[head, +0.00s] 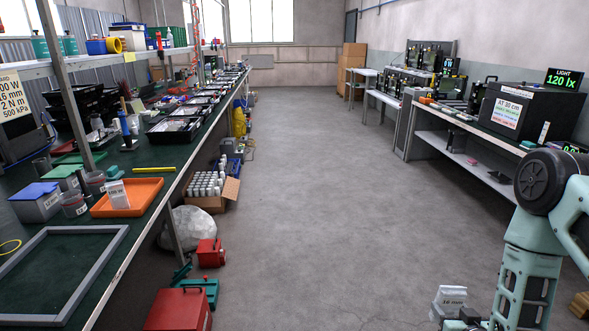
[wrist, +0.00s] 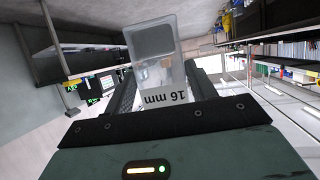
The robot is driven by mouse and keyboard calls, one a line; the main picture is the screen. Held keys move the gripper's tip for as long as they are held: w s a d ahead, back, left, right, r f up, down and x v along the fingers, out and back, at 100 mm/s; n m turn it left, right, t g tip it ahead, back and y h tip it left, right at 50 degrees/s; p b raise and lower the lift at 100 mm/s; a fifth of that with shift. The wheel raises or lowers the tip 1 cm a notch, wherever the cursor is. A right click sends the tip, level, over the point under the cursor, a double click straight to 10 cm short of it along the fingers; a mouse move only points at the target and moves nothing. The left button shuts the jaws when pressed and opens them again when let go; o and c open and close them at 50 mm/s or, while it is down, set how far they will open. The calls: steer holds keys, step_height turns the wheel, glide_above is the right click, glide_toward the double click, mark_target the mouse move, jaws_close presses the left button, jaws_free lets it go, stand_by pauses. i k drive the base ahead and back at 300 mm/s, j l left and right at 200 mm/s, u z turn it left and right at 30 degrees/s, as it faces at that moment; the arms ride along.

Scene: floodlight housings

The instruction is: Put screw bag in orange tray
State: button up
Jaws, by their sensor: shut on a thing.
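The screw bag (wrist: 152,48) is a clear pouch with a white label reading "16 mm", upside down in the wrist view. My gripper (wrist: 160,76) is shut on it, with one dark finger on each side. In the head view the bag (head: 452,297) stands above my gripper (head: 455,317) at the bottom right, over the floor and far from the tray. The orange tray (head: 148,200) lies on the green-topped left bench. Another small clear pouch with a white label (head: 117,194) is in the tray. The held bag's contents are too small to make out.
Beside the tray stand grey tubs (head: 74,204) and a box with a blue lid (head: 35,201). A grey frame (head: 100,247) lies in front. A red box (head: 180,309) and a carton of white bottles (head: 232,190) stand by the bench. The middle floor is clear.

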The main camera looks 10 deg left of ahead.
mark_target(137, 199)
steer(key=i+u, duration=0.45)
steer(key=i+l+u, duration=0.3)
steer(key=i+u, duration=0.15)
steer(key=i, duration=0.15)
steer(key=i+l+u, duration=1.2)
steer(key=l+u, duration=0.15)
steer(key=l, duration=0.25)
steer(key=i+l+u, duration=0.15)
steer(key=l+u, duration=0.25)
steer(key=l, duration=0.35)
